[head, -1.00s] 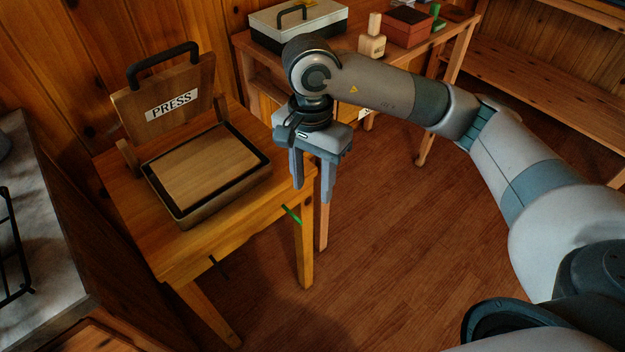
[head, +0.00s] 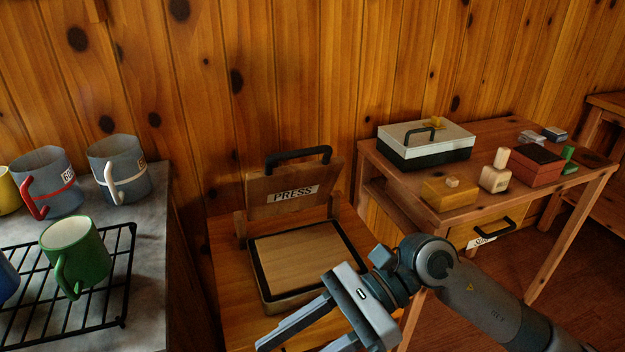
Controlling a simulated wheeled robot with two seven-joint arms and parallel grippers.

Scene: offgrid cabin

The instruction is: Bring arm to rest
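My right arm comes in from the lower right, and its gripper (head: 293,346) is in front of the wooden press (head: 300,303) at the bottom of the view. Its two fingers point down and left and stand apart, with nothing seen between them. The farther fingertip is at or past the lower edge. The press sits on a small wooden table (head: 226,262), with its lid (head: 262,200) raised and its flat bed bare. My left gripper is not in view.
A grey counter (head: 150,260) at left holds a black rack (head: 128,262), a green mug (head: 85,255) and several other mugs. A side table (head: 395,158) at right carries a lidded box (head: 425,150), a yellow block (head: 447,196), a bottle (head: 495,172) and a red-brown box (head: 537,168).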

